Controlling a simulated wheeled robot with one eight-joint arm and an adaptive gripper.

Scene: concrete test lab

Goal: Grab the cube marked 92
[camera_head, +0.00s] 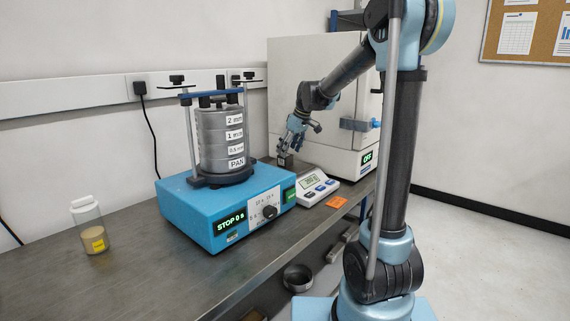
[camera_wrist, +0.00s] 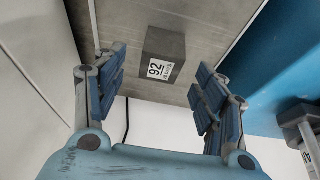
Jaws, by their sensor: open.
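The dark grey cube marked 92 (camera_wrist: 176,45) rests on the grey bench surface in the wrist view, with its white label facing the camera. My gripper (camera_wrist: 161,78) is open, with one blue-padded finger on each side of the cube's line in the picture. The cube lies just beyond the fingertips, and I see no contact. In the head view my gripper (camera_head: 286,152) points down behind the scale, between the blue sieve shaker and the white oven. The cube is small and partly hidden there.
The blue sieve shaker (camera_head: 215,225) with its sieve stack (camera_head: 220,140) stands left of my gripper. The white scale (camera_head: 318,190) is in front, and the white oven (camera_head: 310,70) is behind and right. A jar (camera_head: 90,225) stands far left.

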